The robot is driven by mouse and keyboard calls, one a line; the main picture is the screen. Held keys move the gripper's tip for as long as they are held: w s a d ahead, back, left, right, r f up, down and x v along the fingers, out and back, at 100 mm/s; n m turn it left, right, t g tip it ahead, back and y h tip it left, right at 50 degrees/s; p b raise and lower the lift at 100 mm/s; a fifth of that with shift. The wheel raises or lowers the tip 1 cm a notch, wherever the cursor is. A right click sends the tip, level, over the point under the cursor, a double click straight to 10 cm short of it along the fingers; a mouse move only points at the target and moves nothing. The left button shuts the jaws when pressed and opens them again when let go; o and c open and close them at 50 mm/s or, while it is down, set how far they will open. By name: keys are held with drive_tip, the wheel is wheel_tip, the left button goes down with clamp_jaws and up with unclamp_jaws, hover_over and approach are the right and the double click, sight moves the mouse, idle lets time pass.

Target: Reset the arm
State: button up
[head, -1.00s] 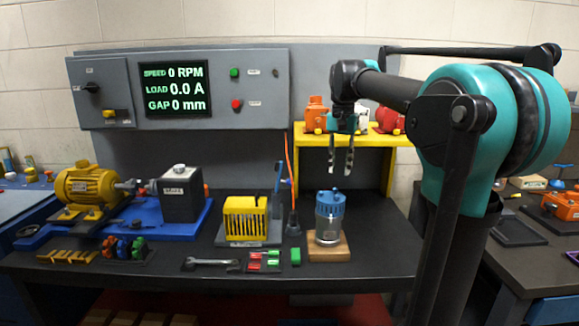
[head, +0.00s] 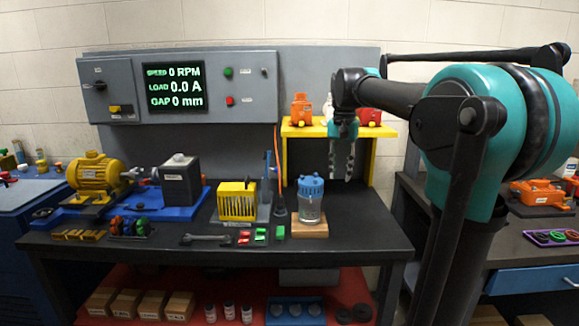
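My gripper (head: 342,176) hangs from my black and teal arm (head: 390,95), pointing down in front of the yellow shelf at the bench's right. Its two metal fingers are apart with nothing between them. It is above and to the right of a clear jar with a blue lid (head: 311,198), which stands upright on a wooden block (head: 309,229). The gripper touches nothing that I can see.
The dark bench (head: 370,238) carries a yellow motor (head: 93,174), a grey box (head: 181,180), a yellow slatted block (head: 237,201) and a wrench (head: 205,239). The yellow shelf (head: 377,130) holds orange and red items. Cardboard boxes (head: 151,304) sit below.

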drive_tip(key=s+d+f+n+t, duration=0.2)
drive_tip(key=s+f, duration=0.9)
drive_tip(key=f, duration=0.4)
drive_tip(key=s+d+f+n+t, duration=0.2)
drive_tip(key=s+f, duration=0.8)
drive_tip(key=f, duration=0.6)
drive_tip(key=shift+s+n, duration=0.3)
drive_tip(key=shift+s, duration=0.05)
drive_tip(key=shift+f, duration=0.1)
